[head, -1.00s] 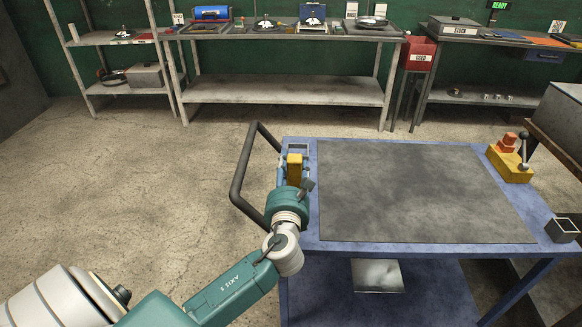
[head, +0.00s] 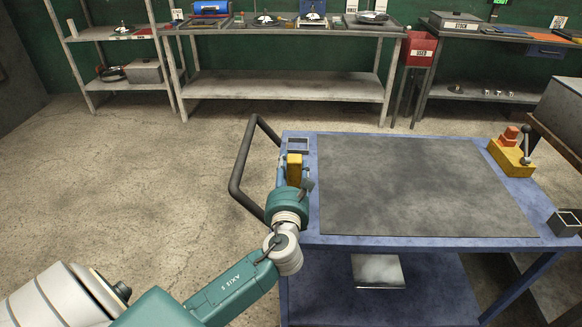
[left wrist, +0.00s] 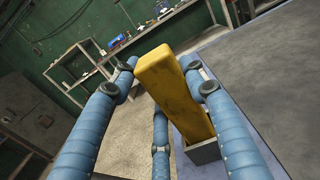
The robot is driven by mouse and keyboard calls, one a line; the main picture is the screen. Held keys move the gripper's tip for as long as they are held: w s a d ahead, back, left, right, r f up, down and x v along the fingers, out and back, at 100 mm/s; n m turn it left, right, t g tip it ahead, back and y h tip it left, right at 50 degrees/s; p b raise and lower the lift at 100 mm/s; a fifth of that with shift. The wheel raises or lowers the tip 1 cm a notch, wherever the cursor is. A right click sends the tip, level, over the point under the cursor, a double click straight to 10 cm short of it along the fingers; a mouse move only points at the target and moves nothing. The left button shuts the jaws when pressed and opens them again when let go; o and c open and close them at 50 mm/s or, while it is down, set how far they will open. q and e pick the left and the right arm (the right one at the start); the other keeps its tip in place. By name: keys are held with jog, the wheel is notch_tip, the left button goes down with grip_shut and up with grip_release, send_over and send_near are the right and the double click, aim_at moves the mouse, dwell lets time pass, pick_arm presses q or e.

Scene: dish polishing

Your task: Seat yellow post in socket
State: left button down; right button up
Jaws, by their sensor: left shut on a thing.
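The yellow post (head: 294,168) is held by my left gripper (head: 293,180) at the left edge of the blue cart. In the left wrist view, the post (left wrist: 172,85) stands tilted in the picture between the blue fingers of my left gripper (left wrist: 165,88). A grey square socket (head: 298,143) is at the cart's back left corner, just beyond the post. In the left wrist view, the socket (left wrist: 206,152) shows around or behind the post's lower end; I cannot tell whether the end is inside. My right gripper is out of view.
The blue cart (head: 420,242) carries a bare grey mat (head: 415,185). A black handle (head: 240,165) sticks out at its left. A yellow block with a lever (head: 512,157) and another square holder (head: 565,222) stand at its right. Shelves (head: 285,88) line the back wall.

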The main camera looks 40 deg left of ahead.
pick_arm(q)
jog(key=shift+f, duration=0.2)
jog(key=c, duration=0.9)
grip_release()
jog(key=shift+f, duration=0.1)
jog(key=shift+s, duration=0.1)
jog(key=v, duration=1.2)
